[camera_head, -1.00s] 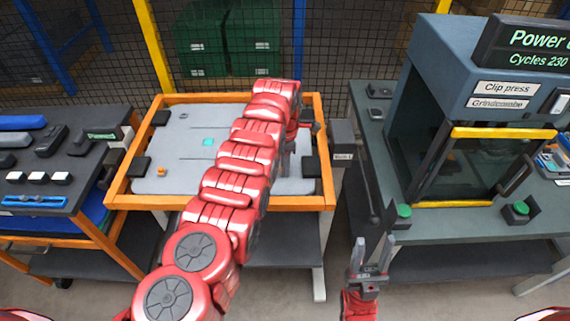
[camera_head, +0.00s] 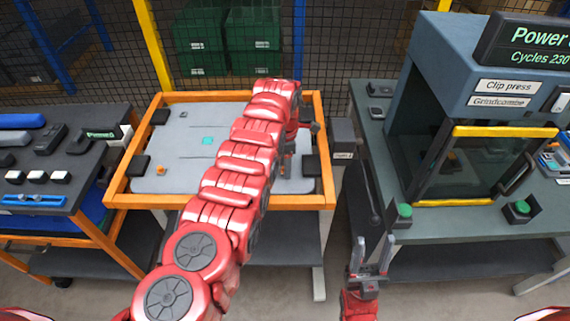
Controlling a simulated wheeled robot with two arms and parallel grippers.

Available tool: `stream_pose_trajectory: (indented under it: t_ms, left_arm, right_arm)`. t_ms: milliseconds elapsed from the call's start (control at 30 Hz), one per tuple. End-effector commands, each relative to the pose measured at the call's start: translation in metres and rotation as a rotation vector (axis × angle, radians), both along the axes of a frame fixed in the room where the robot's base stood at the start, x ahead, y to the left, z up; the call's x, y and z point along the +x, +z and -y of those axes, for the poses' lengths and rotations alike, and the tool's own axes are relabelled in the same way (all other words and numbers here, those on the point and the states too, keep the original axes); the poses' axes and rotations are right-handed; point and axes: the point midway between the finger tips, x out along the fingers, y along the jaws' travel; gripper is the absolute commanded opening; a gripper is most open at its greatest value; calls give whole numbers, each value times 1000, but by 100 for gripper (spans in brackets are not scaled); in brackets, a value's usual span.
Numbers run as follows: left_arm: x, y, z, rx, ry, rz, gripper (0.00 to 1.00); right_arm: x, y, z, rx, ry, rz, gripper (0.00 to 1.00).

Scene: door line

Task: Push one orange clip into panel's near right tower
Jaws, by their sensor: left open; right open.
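A grey panel (camera_head: 190,150) lies in an orange-framed table at the centre. One small orange clip (camera_head: 161,171) shows at the panel's near left. My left arm reaches across the panel from the near side. My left gripper (camera_head: 284,170) hangs low over the panel's right part, open, partly hidden behind its own arm. The panel's near right tower cannot be made out; the arm covers part of that area. Whether anything is between the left fingers cannot be seen. My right gripper (camera_head: 371,252) is open and empty, fingers pointing away, in front of the gap between the table and the press bench.
Black blocks sit along the panel's edges, one at the right (camera_head: 311,166). A clip press (camera_head: 480,110) with green buttons stands on the right bench. A dark bench (camera_head: 60,165) with tools is at the left. A mesh fence closes the back.

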Motion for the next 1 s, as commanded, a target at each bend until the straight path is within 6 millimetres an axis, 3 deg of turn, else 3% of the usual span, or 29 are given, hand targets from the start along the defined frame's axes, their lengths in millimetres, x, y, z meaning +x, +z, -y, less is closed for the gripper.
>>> stream_pose_trajectory:
  t_ms: [333, 733, 767, 800, 1000]
  left_arm:
    - [1, 14, 1, 0, -2, 2, 58]
    - [2, 85, -1, -2, 0, 4, 58]
    - [1, 95, -2, -1, 2, 3, 58]
    - [1, 114, -2, -1, 2, 1, 58]
    - [1, 151, 0, -1, 0, 1, 58]
  right_arm:
    - [0, -3, 0, 0, 0, 0, 50]
    - [0, -25, 0, 0, 0, 0, 50]
    - [0, -21, 0, 0, 0, 0, 50]
    - [0, -2, 0, 0, 0, -1, 50]
    - [0, 36, 0, 0, 0, 0, 50]
